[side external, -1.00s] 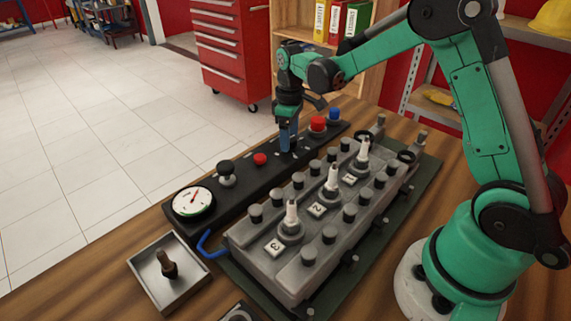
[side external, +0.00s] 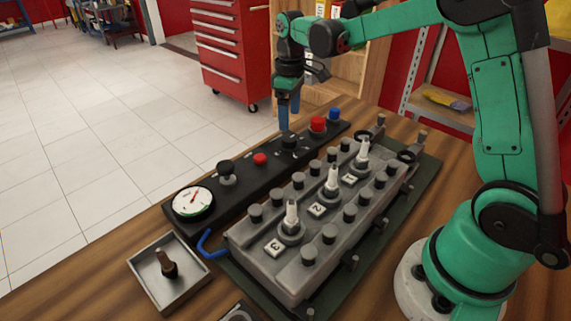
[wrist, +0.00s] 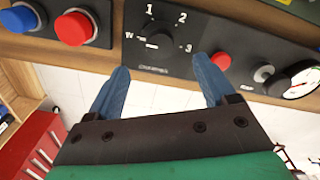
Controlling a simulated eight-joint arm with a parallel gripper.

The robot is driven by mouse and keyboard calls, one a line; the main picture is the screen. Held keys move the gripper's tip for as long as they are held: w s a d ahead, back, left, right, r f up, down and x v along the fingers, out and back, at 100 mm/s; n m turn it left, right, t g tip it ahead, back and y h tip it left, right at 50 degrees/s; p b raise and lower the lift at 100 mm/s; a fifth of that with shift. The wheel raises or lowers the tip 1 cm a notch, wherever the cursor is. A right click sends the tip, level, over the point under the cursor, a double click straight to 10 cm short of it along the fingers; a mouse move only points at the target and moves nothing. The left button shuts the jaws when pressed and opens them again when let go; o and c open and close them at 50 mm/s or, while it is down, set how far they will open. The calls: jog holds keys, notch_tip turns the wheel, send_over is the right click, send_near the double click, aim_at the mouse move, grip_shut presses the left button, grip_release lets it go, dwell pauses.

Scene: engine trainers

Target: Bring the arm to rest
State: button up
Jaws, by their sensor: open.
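My gripper (side external: 289,115) hangs above the black control panel (side external: 246,178) in the side external view, fingers pointing down, with nothing between them. In the wrist view its two blue fingers (wrist: 163,88) stand apart. The panel's rotary selector knob (side external: 289,142) is just below the fingertips. In the wrist view this selector (wrist: 158,40) shows marks 1, 2 and 3 around it, beyond the fingers. The gripper is clear of the knob. My arm is bent over the engine block (side external: 262,262) from the right.
The engine block carries three numbered white plugs. A gauge (side external: 193,201), a black knob (side external: 226,170), and red (side external: 318,124) and blue (side external: 334,114) buttons are on the panel. A metal tray (side external: 145,270) with a dark part is at front left.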

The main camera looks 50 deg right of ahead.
jog(key=s+a+r+m+t, duration=0.1)
jog(key=s+a+t, duration=0.1)
jog(key=s, duration=0.2)
jog(key=s+a+r+m+t, duration=0.2)
jog(key=s+a, duration=0.1)
jog(key=s, duration=0.1)
jog(key=s+a+r+m+t, duration=0.1)
jog(key=s+a+t, duration=0.1)
jog(key=s, duration=0.2)
jog(key=shift+a+r+t, duration=0.3)
jog(key=shift+a+t, duration=0.1)
jog(key=shift+s+a+f+m, duration=0.1)
jog(key=shift+s+f+m, duration=0.1)
jog(key=shift+s+m, duration=0.1)
